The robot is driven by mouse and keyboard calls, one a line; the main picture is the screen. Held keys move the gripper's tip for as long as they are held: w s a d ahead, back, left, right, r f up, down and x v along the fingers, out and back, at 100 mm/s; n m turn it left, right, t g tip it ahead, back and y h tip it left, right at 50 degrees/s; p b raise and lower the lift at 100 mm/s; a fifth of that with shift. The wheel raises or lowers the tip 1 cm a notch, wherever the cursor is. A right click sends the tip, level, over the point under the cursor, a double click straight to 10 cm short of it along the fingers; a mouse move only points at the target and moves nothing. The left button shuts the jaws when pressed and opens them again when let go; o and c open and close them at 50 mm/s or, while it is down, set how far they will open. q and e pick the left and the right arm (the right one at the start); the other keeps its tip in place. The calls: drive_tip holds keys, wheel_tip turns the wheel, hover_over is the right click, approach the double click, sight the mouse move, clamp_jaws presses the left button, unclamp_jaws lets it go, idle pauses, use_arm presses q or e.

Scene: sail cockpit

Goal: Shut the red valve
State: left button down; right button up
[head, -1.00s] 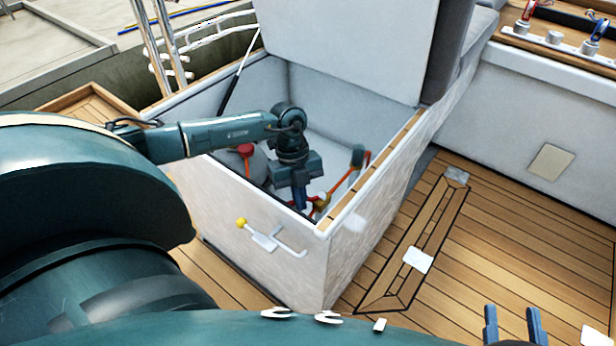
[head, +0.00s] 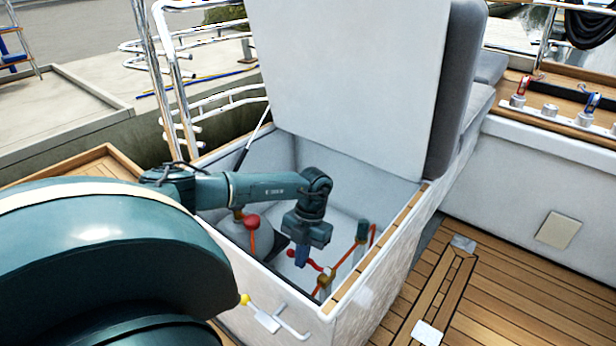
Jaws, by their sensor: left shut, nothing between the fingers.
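The open locker (head: 385,258) holds a red valve lever (head: 318,266) on a brass fitting (head: 325,278), with an orange hose (head: 347,256) beside it. My left gripper (head: 301,262) reaches down into the locker from the left. Its fingers are shut and empty, beside the left part of the red lever and partly in front of it; I cannot tell whether they touch. A pale gas bottle (head: 236,232) with a red top (head: 250,221) stands left of the gripper. My right gripper is out of view.
The raised lid (head: 345,75) stands behind the opening. A yellow-tipped handle (head: 262,318) and a bracket sit on the locker's front wall. Teak deck (head: 480,290) lies clear on the right. Small red and blue fittings stand on the far ledge.

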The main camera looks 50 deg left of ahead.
use_arm(q)
drive_tip(key=shift+w+a+m, duration=0.15)
drive_tip(key=shift+w+m, duration=0.15)
drive_tip(key=shift+w, duration=0.05)
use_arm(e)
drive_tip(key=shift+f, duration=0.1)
use_arm(q)
drive_tip(key=shift+w, duration=0.15)
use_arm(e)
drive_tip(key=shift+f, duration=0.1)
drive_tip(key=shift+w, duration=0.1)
